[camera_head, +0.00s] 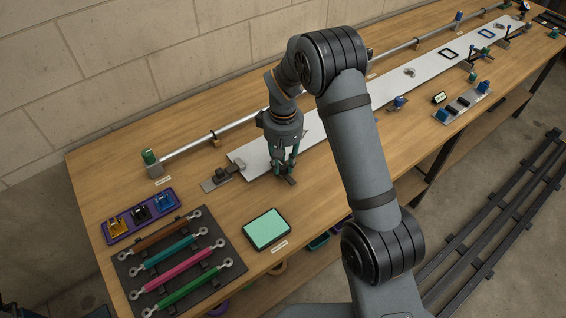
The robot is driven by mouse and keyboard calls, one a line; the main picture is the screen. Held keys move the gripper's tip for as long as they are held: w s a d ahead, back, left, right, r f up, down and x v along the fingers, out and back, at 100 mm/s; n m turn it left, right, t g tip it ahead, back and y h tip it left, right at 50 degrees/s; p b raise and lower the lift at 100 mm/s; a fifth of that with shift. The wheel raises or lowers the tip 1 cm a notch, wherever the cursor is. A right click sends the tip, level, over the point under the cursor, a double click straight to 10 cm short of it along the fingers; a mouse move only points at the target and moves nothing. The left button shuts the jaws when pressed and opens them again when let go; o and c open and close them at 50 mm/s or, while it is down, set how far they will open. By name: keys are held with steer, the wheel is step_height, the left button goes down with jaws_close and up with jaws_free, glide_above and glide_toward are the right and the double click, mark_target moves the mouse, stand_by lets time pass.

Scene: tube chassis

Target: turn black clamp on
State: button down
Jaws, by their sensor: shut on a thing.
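My gripper (286,171) points down at the near end of the long pale plate, its green-edged fingers close together. It is shut on a small dark part (290,180) at the plate's near edge. This part may be the black clamp or its handle; the fingers hide much of it, and I cannot tell its turned position. Another small black piece (140,213) sits in the purple tray (112,233) at the left, between a yellow piece and a blue piece, apart from my gripper.
A metal fixture with a dark block (220,175) lies left of my gripper. A long tube (185,147) runs behind the plate (335,117). A green-screened tablet (267,229) and a dark rack (126,262) of coloured rods lie nearer. Bare wood separates the tablet from my gripper.

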mark_target(283, 167)
steer(key=shift+s+f+n, duration=0.15)
steer(key=shift+s+n, duration=0.15)
steer(key=shift+s, duration=0.05)
steer(key=c, duration=1.6)
jaws_free()
steer(key=shift+d, duration=0.1)
steer(key=shift+c, duration=0.2)
steer(key=shift+o, duration=0.8)
steer(key=shift+w, duration=0.15)
steer(key=shift+r, duration=0.25)
step_height(283, 167, up, 12)
steer(key=shift+f, duration=0.25)
step_height(283, 167, down, 12)
steer(key=shift+r, duration=0.1)
